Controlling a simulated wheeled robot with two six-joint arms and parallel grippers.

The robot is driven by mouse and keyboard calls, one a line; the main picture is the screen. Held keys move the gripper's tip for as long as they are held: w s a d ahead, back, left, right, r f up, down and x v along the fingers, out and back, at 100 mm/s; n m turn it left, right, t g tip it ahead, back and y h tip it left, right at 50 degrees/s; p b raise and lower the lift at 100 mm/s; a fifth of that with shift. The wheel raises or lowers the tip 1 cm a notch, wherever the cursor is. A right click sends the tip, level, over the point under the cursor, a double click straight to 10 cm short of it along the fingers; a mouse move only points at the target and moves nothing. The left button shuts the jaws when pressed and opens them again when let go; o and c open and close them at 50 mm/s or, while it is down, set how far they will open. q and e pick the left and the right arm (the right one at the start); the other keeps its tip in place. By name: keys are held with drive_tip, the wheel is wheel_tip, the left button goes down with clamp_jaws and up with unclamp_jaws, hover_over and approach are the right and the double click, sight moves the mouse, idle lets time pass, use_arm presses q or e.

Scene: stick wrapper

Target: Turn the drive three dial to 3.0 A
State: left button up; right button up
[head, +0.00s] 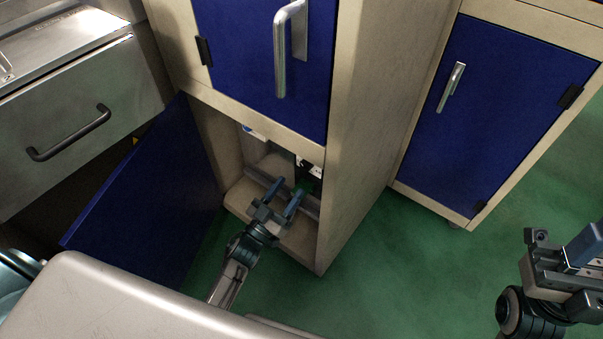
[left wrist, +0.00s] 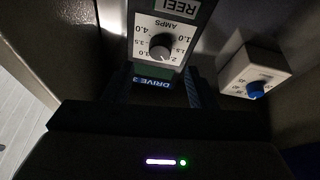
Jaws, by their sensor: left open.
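The drive three dial (left wrist: 161,46) is a dark round knob on a white AMPS plate with numbers around it. A blue DRIVE 3 label (left wrist: 153,82) sits just below it. Which number the knob points at is too small to tell. My left gripper (head: 287,190) reaches into the open lower cabinet bay, its blue fingers apart. In the left wrist view its dark fingers (left wrist: 160,92) are open and empty below the dial, apart from it. My right gripper (head: 578,260) is at the right edge of the head view, partly cut off, far from the cabinet.
A second white box with a blue knob (left wrist: 256,90) is to the right of the dial. The cabinet's lower blue door (head: 150,195) stands open at left. A rail (head: 262,178) crosses the bay. Another blue cabinet (head: 500,100) stands at right. Green floor between is clear.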

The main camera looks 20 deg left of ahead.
sight(304, 167)
use_arm(q)
drive_tip(key=x, duration=0.6)
drive_tip(key=c, duration=1)
drive_tip(key=shift+o, duration=0.2)
drive_tip(key=shift+a, duration=0.1)
